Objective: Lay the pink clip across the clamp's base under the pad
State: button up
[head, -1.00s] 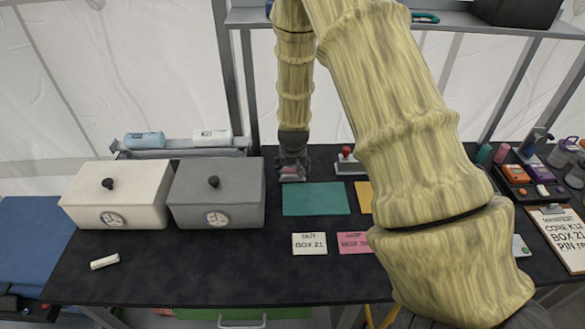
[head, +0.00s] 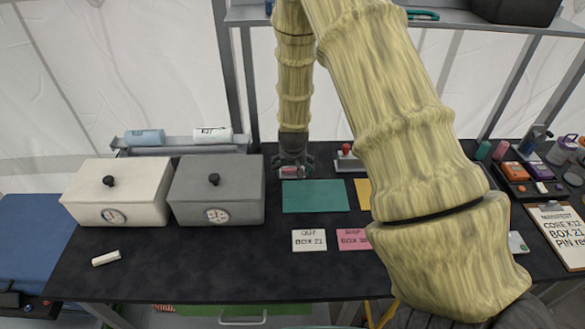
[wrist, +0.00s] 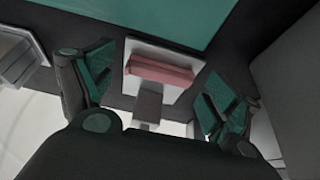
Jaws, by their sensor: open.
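The pink clip (wrist: 158,70) lies on the pale square base of the clamp (wrist: 136,47) in the wrist view, with its length running from side to side across it. A dark grey clamp part (wrist: 148,101) overlaps the base's near edge; I cannot tell how it sits over the clip. My gripper (wrist: 161,80) is open, with one teal-padded finger on each side of the base and visible gaps to the clip. In the head view my gripper (head: 292,163) is at the table's back, and the clip (head: 289,170) shows small there, partly hidden.
A teal mat (head: 315,197) lies just in front of the clamp. A grey lidded box (head: 217,190) stands to the left and a red-handled stamp (head: 347,158) to the right.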

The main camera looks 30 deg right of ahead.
jog(key=b+v, duration=0.3)
jog(key=v, duration=0.9)
jog(key=shift+r, duration=0.2)
jog(key=shift+w, duration=0.1)
